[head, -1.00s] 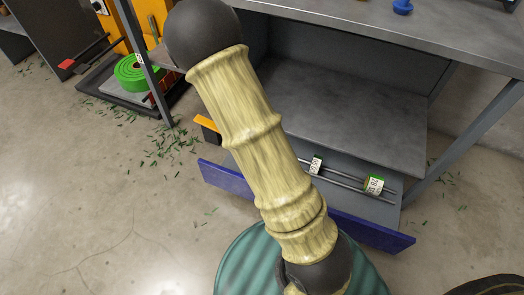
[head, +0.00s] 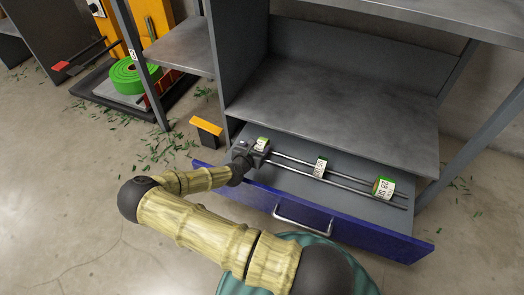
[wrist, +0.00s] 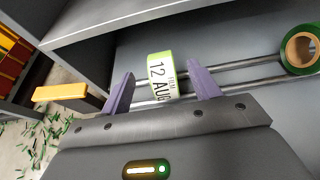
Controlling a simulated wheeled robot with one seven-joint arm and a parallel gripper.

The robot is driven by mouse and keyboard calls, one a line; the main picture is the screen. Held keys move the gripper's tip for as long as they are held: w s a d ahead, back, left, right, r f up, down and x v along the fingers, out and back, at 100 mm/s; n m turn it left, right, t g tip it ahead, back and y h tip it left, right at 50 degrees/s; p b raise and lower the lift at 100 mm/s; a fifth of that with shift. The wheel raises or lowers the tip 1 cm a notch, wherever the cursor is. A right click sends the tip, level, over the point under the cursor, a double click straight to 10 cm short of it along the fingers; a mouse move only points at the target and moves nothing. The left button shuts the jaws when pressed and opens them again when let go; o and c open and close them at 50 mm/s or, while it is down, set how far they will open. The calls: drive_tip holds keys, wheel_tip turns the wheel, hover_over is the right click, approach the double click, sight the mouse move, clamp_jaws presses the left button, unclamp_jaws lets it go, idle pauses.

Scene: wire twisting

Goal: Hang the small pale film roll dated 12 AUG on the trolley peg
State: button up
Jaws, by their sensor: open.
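The small pale film roll (wrist: 160,75) with a label reading 12 AUG rests on two rails (wrist: 235,72) in the open drawer. It also shows in the head view (head: 261,144), at the left end of the rails. My gripper (wrist: 160,92) is open, with its two purple fingers on either side of the roll's near part. The frames do not show whether the fingers touch it. In the head view my gripper (head: 250,152) is at the drawer's left end. I cannot identify the trolley peg for sure in these frames.
Two other labelled rolls sit along the rails, one in the middle (head: 320,167) and a larger one at right (head: 384,188). The blue drawer front (head: 345,229) stands out below the grey cabinet. An orange-topped block (head: 206,126) stands left of the drawer. A green roll (head: 133,75) lies farther left.

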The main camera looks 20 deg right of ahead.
sight(262, 142)
drive_tip(key=shift+b+x, duration=0.7)
drive_tip(key=shift+x, duration=0.35)
drive_tip(key=shift+w+d+f+b, duration=0.3)
drive_tip(key=shift+d+b, duration=0.05)
drive_tip(key=shift+b, duration=0.15)
drive_tip(key=b+x, duration=0.3)
drive_tip(key=shift+w+d+f, duration=0.2)
drive_tip(key=shift+w, duration=0.05)
drive_tip(key=shift+w+d, duration=0.25)
drive_tip(key=shift+d, duration=0.05)
